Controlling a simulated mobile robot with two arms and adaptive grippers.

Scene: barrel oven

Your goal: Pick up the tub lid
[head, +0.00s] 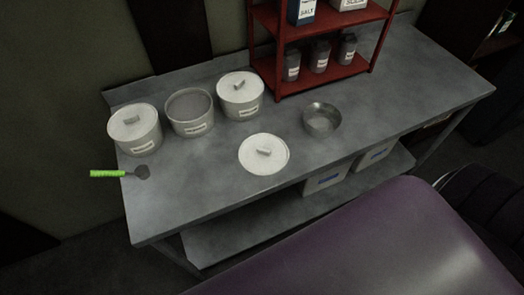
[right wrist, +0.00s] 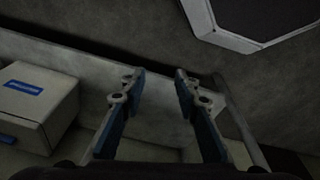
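The tub lid (head: 264,153), round and white with a small block handle, lies flat on the grey table (head: 210,200) near its front edge in the head view. Left of it stand three tubs: the middle tub (head: 191,113) has no lid on it and shows grey contents, while the left tub (head: 135,129) and the right tub (head: 240,95) wear white lids. My right gripper (right wrist: 159,74) shows in the right wrist view, its fingers apart with nothing between them. It does not show in the head view, so its place relative to the lid is unclear. My left gripper is not in view.
A metal bowl (head: 322,119) stands right of the lid. A scoop with a green handle (head: 108,173) lies at the table's left edge. A red shelf (head: 325,77) with jars stands at the back. A white box (right wrist: 38,105) with a blue label shows in the right wrist view.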

